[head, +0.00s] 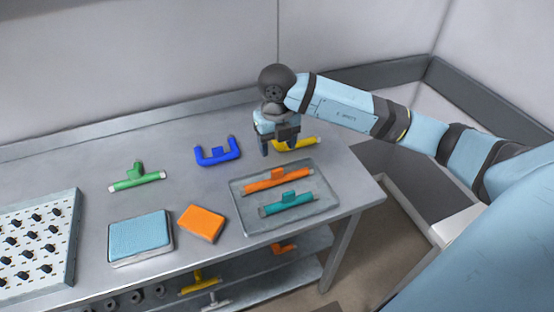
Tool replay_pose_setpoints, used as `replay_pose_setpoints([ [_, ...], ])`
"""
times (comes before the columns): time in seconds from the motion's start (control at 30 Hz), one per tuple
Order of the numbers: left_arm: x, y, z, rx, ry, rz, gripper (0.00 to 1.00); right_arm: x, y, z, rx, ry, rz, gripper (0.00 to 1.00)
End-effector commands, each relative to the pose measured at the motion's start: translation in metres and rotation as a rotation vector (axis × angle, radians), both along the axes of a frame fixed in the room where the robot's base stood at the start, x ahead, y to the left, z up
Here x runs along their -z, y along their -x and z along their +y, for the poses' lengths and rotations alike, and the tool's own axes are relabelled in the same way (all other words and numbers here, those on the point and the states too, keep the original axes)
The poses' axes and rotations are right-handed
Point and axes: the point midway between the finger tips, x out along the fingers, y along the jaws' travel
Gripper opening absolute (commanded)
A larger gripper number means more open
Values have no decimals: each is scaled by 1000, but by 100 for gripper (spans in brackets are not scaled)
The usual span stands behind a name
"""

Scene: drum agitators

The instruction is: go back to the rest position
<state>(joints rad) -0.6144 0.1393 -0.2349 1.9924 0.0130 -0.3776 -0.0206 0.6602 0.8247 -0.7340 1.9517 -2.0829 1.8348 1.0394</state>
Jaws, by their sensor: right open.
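My right gripper (280,149) is open above the table near its back right, with its fingers pointing down. A yellow agitator (303,143) lies partly behind the gripper. A blue U-shaped piece (217,153) lies to the left of the gripper, apart from it. A grey tray (327,211) in front of the gripper holds an orange agitator (272,182) and a teal agitator (289,204). A green agitator (139,179) lies farther left. My left gripper is not in the view.
A light-blue pad in a tray (140,236) and an orange block (201,222) are on the table front. A panel with black pegs (65,236) stands at the left. A lower shelf (258,283) holds more pieces. Walls close off the back.

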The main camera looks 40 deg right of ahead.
Motion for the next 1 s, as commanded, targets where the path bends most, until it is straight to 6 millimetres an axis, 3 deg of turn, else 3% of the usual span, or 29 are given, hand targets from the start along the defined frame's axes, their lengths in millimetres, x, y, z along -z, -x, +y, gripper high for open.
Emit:
replay_pose_setpoints([
  [0.2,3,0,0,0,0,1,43,-20,0,0,-1,0,-1,61],
  [0.77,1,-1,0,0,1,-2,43,-21,0,1,-1,-3,0,61],
  [0.87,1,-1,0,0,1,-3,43,-16,3,14,-28,-61,-1,61],
  [0.97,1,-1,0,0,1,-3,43,-7,13,53,-98,-245,-13,61],
  [1.0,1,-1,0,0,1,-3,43,-6,19,76,-133,-355,-25,61],
])
